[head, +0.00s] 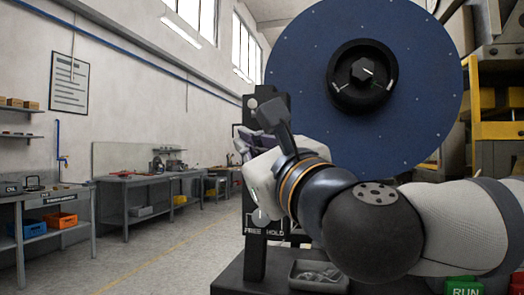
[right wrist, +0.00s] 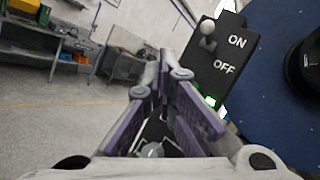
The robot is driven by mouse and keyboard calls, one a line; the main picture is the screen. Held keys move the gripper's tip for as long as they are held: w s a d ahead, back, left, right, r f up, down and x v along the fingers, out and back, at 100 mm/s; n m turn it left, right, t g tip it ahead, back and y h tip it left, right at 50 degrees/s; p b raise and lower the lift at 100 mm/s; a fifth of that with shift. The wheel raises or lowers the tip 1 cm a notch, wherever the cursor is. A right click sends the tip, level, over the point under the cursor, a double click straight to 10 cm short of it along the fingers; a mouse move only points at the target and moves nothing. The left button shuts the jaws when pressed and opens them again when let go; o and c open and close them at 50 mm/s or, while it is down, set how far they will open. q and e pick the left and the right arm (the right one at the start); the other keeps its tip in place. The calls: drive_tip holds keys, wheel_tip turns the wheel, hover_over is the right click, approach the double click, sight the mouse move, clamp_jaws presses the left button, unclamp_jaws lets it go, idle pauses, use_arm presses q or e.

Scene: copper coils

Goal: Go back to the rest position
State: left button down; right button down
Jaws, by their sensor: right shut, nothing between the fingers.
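My right arm comes in from the right of the head view, bent in front of the machine. My right gripper (head: 243,146) is in front of the dark post, left of the large blue disc (head: 300,70). In the right wrist view its purple fingers (right wrist: 166,80) are shut with nothing between them. A dark panel marked ON and OFF (right wrist: 222,50) with a light-knobbed lever is just right of the fingers; I cannot tell whether they touch it. My left gripper is not in view.
The dark post (head: 255,245) carries a FREE/HOLD label, partly behind my arm. A small metal tray (head: 318,277) and a green RUN button (head: 464,287) are low in front. Workbenches (head: 150,185) line the left wall. The floor at left is clear.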

idle(0.4)
